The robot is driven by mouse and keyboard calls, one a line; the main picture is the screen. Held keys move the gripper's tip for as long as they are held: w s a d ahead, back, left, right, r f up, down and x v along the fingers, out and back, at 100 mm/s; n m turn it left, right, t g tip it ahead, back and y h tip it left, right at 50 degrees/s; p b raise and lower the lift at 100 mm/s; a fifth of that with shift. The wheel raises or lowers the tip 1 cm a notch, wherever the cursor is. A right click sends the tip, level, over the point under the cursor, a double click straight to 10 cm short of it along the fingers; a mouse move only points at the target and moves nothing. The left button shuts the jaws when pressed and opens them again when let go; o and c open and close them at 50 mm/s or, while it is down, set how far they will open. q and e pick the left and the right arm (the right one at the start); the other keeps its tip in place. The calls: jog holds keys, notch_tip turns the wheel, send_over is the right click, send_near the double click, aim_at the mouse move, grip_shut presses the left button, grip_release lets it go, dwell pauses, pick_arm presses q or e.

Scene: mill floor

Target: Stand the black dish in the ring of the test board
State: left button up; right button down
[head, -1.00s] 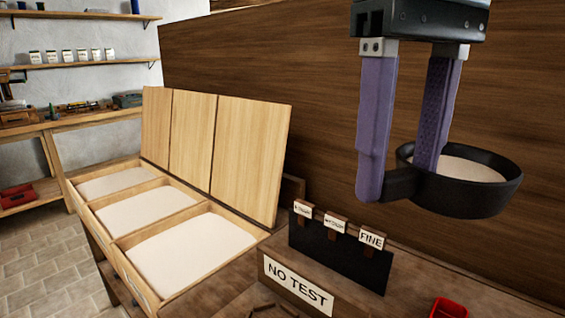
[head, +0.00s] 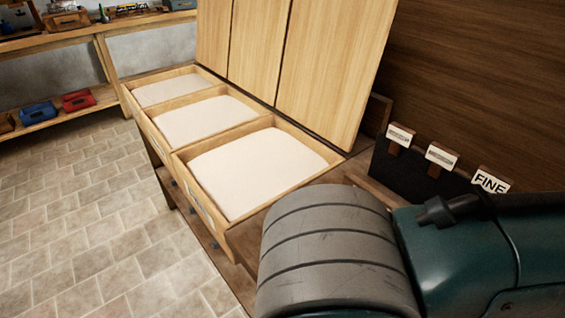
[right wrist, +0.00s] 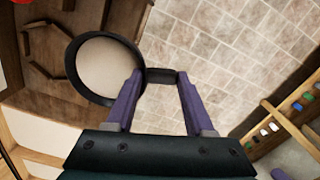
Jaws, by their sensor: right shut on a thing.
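The black dish (right wrist: 72,82), round with a pale fill, shows in the right wrist view. My right gripper (right wrist: 160,77) has purple fingers and is shut on the dish's short black side handle (right wrist: 162,76). The dish hangs clear of the surfaces behind it. Raised wooden strips (right wrist: 48,74) on brown wood at the upper left look like part of the test board's ring; the dish hides some of that area. In the head view my right arm covers the lower right, and the dish and right gripper are out of sight. My left gripper is in neither view.
An open wooden bin (head: 232,200) with three pale-filled compartments stands left of my arm, its lids raised. Black panel with labels, one reading FINE (head: 491,180), stands behind the arm. A red object (right wrist: 12,2) shows at the wrist view's corner. Tiled floor (head: 90,230) is clear.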

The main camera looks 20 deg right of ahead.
jog(key=f, duration=0.1)
jog(key=s, duration=0.1)
jog(key=f+b, duration=0.1)
jog(key=shift+s+a+f+n, duration=0.2)
jog(key=shift+a+f+n, duration=0.1)
jog(key=shift+n, duration=0.1)
jog(key=w+d+b, duration=0.3)
jog(key=w+d+f+b, duration=0.1)
jog(key=w+d+b, duration=0.2)
jog(key=w+d, duration=0.1)
jog(key=w+d+b, duration=0.3)
jog(key=b, duration=0.1)
jog(key=shift+w+d+f, duration=0.25)
jog(key=shift+f, duration=0.65)
jog(key=shift+c, duration=1)
grip_release()
